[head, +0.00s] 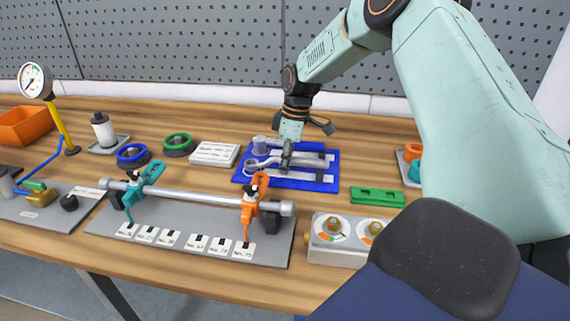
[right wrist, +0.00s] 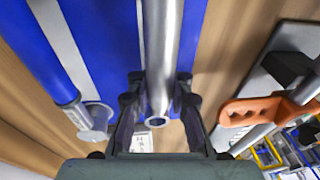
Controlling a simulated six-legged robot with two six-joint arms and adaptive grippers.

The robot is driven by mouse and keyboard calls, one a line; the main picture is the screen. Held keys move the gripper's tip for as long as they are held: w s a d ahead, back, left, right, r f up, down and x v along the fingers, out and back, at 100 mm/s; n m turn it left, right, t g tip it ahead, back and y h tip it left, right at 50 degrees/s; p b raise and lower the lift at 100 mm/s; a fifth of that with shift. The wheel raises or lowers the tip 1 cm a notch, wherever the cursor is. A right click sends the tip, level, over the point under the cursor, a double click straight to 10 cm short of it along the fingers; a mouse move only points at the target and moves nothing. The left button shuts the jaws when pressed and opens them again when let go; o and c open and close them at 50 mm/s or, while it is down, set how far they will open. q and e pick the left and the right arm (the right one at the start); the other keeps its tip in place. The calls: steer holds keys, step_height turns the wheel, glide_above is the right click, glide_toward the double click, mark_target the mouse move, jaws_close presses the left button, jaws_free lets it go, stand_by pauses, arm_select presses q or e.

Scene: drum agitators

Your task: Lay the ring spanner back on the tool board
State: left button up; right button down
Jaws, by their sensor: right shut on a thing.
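The ring spanner (head: 267,162) is a silver bar with a ring at its left end in the head view. My right gripper (head: 286,164) reaches down from behind and is shut on it. The spanner lies level over the blue tool board (head: 244,178); I cannot tell whether it touches the board. In the right wrist view the silver shaft (right wrist: 160,60) runs between the fingers, its open round end near the palm, above the blue board (right wrist: 105,25) with its pale strip. My left gripper is not in view.
A grey cylinder (head: 260,146) stands at the board's back left corner. In front is a fixture with a silver rod (head: 195,196) and teal and orange clamps (head: 250,208). A green block (head: 377,196) and dial box (head: 340,232) sit to the right, a white block (head: 215,154) left.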

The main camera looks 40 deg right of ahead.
steer(key=shift+f, duration=0.15)
stand_by(0.4)
steer(key=shift+f, duration=0.3)
steer(key=c, duration=1.1)
jaws_free()
steer(key=r, duration=0.4)
steer(key=d+r, duration=0.1)
steer(key=r, duration=0.3)
steer(key=d+r, duration=0.1)
steer(key=r, duration=0.2)
steer(key=shift+s+d+r, duration=0.1)
steer(key=shift+s+r, duration=0.15)
steer(key=shift+r, duration=0.15)
steer(key=shift+r, duration=0.15)
